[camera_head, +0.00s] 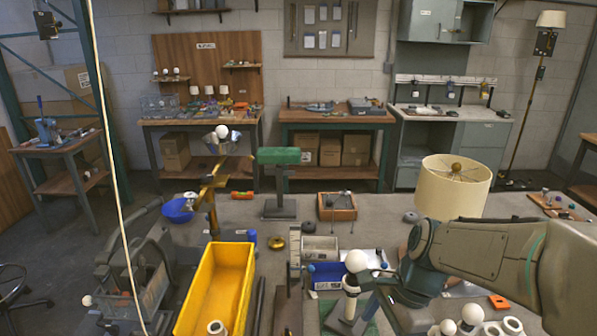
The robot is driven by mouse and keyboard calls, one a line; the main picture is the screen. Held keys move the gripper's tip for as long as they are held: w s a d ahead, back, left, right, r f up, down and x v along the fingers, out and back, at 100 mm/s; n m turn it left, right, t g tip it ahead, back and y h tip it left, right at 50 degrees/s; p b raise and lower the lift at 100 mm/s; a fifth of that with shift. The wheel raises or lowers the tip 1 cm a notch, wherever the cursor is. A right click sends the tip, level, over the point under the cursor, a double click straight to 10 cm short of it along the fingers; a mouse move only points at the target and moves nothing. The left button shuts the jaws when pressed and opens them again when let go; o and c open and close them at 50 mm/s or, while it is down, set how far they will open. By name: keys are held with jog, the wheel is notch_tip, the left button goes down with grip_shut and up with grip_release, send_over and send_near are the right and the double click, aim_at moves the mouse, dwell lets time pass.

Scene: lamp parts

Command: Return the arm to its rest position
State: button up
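My arm reaches in from the right edge, and my gripper (372,282) is low in the middle right of the head view. It is close beside a small lamp stem with a round white bulb (356,261) on top. The stem (350,300) stands upright on a dark base over a green mat (362,312). The fingertips are small and partly hidden by the wrist, so I cannot tell whether they touch the lamp or how far apart they are. A cream lampshade (452,190) stands just behind my forearm, which hides its lower part.
A yellow bin (215,290) stands at the front left of the grey worktable. A blue tray (327,275), a wooden box (337,207) and a green-topped stand (279,156) lie further back. White bulbs and rings (472,314) crowd the table below my arm.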

jog(key=s+r+n+t+h, duration=0.1)
jog(key=n, duration=0.4)
jog(key=s+n+t+h+b, duration=0.1)
jog(key=s+n, duration=0.1)
jog(key=n, duration=0.3)
jog(key=s+r+n+t+h+b, duration=0.1)
jog(key=s+n, duration=0.1)
jog(key=n, duration=0.3)
jog(key=shift+s+r+n+t, duration=0.15)
jog(key=shift+r+n+t, duration=0.15)
jog(key=shift+t, duration=0.1)
dwell(0.4)
